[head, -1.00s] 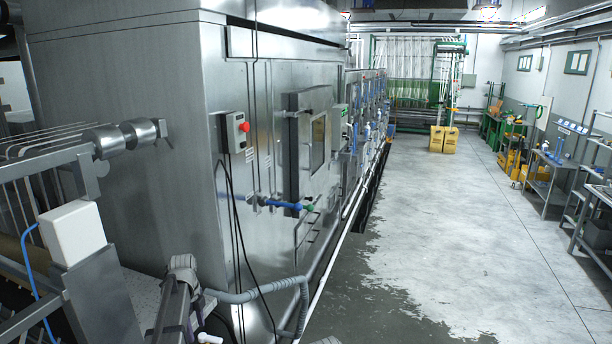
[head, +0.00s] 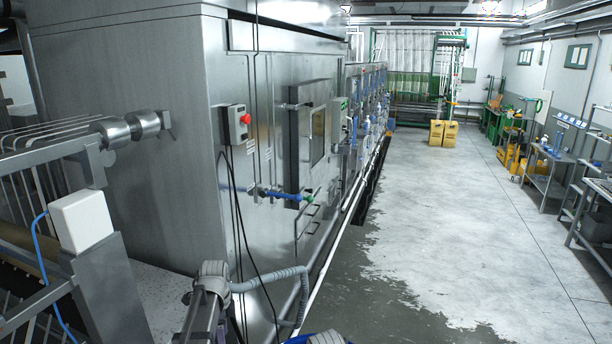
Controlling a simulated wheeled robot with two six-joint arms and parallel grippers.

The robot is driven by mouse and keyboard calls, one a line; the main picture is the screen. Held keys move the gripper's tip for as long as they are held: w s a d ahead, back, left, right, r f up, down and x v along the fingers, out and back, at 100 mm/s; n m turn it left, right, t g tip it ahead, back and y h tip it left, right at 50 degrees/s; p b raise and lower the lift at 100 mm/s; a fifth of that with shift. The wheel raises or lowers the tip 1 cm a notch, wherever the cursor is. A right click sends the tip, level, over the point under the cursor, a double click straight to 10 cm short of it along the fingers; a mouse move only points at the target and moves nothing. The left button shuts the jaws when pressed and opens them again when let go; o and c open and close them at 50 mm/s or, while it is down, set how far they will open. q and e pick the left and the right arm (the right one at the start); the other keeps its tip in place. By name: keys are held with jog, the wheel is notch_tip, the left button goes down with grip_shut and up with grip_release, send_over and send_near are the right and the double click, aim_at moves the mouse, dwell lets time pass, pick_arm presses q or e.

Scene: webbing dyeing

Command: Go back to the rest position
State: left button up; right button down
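Neither of my grippers can be made out in the head view. A grey rounded part with a dark link below it stands at the bottom, left of centre; I cannot tell for sure whether it is part of my arm. A blue and grey part just enters at the bottom edge, with most of it cut off. No fingertips show, and nothing is seen held.
A wide grey floor (head: 455,220) is open on the right. Yellow containers (head: 443,134) stand far off; steel tables (head: 548,185) line the right wall.

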pick_arm(q)
jog(key=s+d+n+y, duration=0.1)
jog(key=s+d+n, duration=0.6)
jog(key=s+d, duration=0.3)
jog(key=s+d+n, duration=0.6)
jog(key=s+d, duration=0.2)
jog(key=s, duration=0.4)
notch_tip(320, 180, down, 25)
jog(key=b, duration=2.4)
jog(key=shift+w+a+m+b, duration=0.3)
jog(key=shift+b, duration=0.1)
jog(key=shift+r, duration=0.1)
